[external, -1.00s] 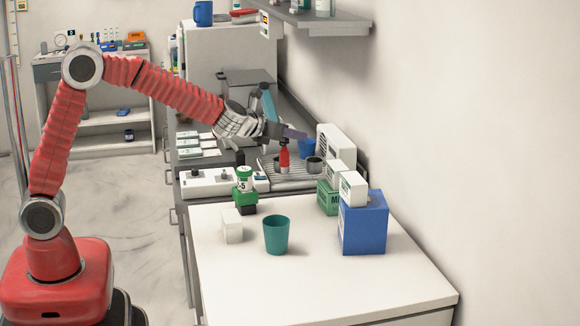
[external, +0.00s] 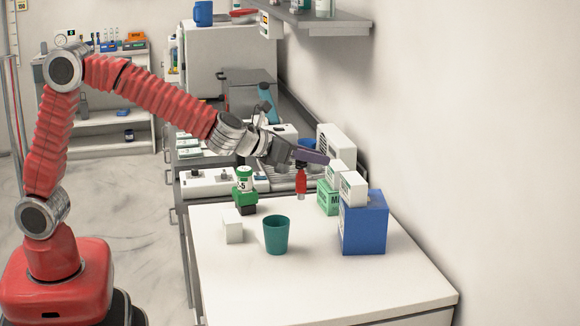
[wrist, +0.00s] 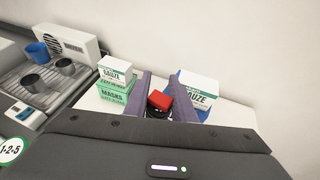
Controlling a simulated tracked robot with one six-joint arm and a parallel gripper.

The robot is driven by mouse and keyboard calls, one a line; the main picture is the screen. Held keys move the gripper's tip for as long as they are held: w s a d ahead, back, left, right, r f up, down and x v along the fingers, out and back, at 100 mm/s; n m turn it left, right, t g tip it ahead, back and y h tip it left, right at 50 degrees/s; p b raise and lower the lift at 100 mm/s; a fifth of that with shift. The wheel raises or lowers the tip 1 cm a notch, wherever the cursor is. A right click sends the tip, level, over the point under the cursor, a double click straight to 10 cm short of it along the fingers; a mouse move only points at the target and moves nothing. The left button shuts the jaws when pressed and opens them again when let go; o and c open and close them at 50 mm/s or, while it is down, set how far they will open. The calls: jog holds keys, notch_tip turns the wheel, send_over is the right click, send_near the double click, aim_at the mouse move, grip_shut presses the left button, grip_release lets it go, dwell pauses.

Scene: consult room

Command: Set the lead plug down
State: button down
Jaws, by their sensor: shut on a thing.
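The lead plug (external: 301,181) is red with a small grey lower end. It hangs upright below my gripper (external: 311,156), in the air near the far edge of the white counter (external: 330,283) in the external view. In the wrist view its red top (wrist: 160,100) sits between the two purple-grey fingers of my gripper (wrist: 160,90). The gripper is shut on it.
Green and white boxes (external: 328,199) and a blue box (external: 365,228) stand right of the plug. The counter's front is clear.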

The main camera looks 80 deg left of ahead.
jog(key=s+d+m+h, duration=0.1)
jog(key=s+d, duration=0.4)
jog(key=d, duration=0.4)
jog(key=s+d, duration=0.6)
jog(key=d, duration=0.2)
jog(key=s+a+f+n+g+y, duration=0.1)
jog(key=s+a+n+y, duration=0.2)
jog(key=s, duration=0.5)
jog(key=shift+s+a+f+y, duration=0.2)
jog(key=shift+a+f+y, duration=0.15)
jog(key=shift+a, duration=0.3)
jog(key=shift+f, duration=0.15)
notch_tip(320, 180, down, 6)
jog(key=shift+f, duration=0.15)
jog(key=shift+f, duration=1.75)
